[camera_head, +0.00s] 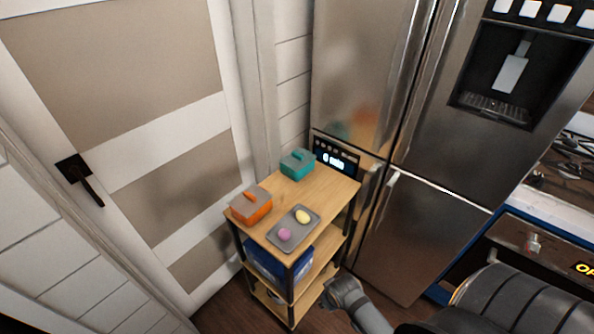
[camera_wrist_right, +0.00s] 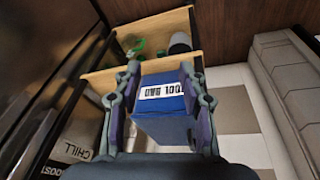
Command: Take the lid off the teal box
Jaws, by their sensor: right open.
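The teal box (camera_head: 297,172) stands at the back of the wooden cart's top shelf, close to the fridge. Its greyish lid (camera_head: 291,160) with a small teal handle sits on it. My right gripper (camera_head: 331,290) is low beside the cart's right side, below the top shelf and well away from the teal box. In the right wrist view its two fingers (camera_wrist_right: 163,92) are apart, with the blue bag (camera_wrist_right: 160,125) seen beyond them and no clear sign of contact. My left gripper is in neither view.
On the cart top (camera_head: 330,190) are an orange box (camera_head: 250,213) and a grey tray (camera_head: 279,239) with a yellow item (camera_head: 303,217) and a purple one (camera_head: 285,235). The blue bag stands on a lower shelf. A steel fridge (camera_head: 365,60) is close behind; a door (camera_head: 125,130) is left.

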